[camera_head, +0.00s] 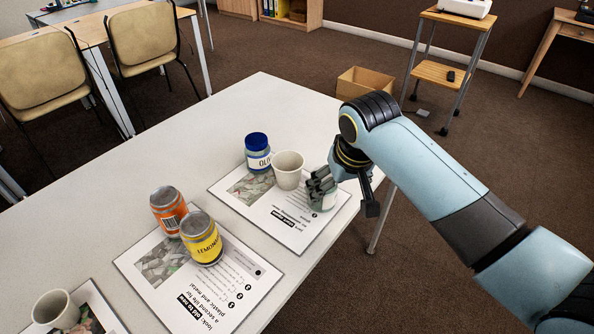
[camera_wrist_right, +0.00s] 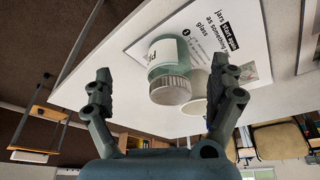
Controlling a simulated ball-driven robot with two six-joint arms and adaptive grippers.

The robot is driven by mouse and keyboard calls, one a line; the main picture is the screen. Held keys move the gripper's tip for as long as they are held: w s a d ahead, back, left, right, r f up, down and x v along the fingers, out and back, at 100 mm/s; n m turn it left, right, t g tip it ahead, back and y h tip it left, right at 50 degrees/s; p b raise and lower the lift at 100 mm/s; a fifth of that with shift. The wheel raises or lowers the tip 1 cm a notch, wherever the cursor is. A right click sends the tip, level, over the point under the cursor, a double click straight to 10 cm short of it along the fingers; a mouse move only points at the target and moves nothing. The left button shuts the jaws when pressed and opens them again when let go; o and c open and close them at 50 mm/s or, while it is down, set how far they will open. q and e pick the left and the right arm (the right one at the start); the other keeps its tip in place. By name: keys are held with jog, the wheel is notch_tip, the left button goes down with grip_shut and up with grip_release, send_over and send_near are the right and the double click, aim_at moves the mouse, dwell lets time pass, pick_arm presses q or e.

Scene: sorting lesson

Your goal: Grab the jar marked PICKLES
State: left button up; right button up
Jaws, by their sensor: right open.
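The jar with the pale ribbed lid (camera_wrist_right: 168,68) stands ahead of my right gripper in the wrist view. Its white label shows only the first letters, which look like "PI"; the rest is turned away. My right gripper (camera_wrist_right: 165,85) is open, with one finger on each side of the jar and gaps between. In the head view my right gripper (camera_head: 320,184) is at the right end of the far sheet, and it covers most of that jar. Another jar with a blue lid (camera_head: 257,152), its label starting "OLI", stands to the left. My left gripper is not in view.
A white cup (camera_head: 288,170) stands between the blue-lidded jar and my right gripper. An orange can (camera_head: 168,210) and a yellow can (camera_head: 201,240) stand on the middle sheet. Another cup (camera_head: 55,312) is at the lower left. The far table top (camera_head: 270,100) is clear.

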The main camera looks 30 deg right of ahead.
jog(key=shift+t, duration=0.4)
jog(key=w+r, duration=0.4)
jog(key=shift+a+r+p, duration=0.15)
jog(key=shift+r+p, duration=0.05)
jog(key=shift+p, duration=0.2)
jog(key=b+x, duration=0.1)
jog(key=x, duration=0.3)
jog(key=shift+w+f, duration=0.25)
jog(key=shift+f, duration=0.1)
jog(key=x, duration=0.5)
jog(key=shift+s+f+b, duration=0.15)
jog(key=shift+s+b, duration=0.15)
jog(key=shift+s, duration=0.1)
jog(key=shift+w+f, duration=0.2)
jog(key=shift+f, duration=0.1)
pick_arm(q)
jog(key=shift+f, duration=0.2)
pick_arm(e)
jog(key=shift+c, duration=0.2)
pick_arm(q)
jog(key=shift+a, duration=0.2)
pick_arm(e)
jog(key=c, duration=1.3)
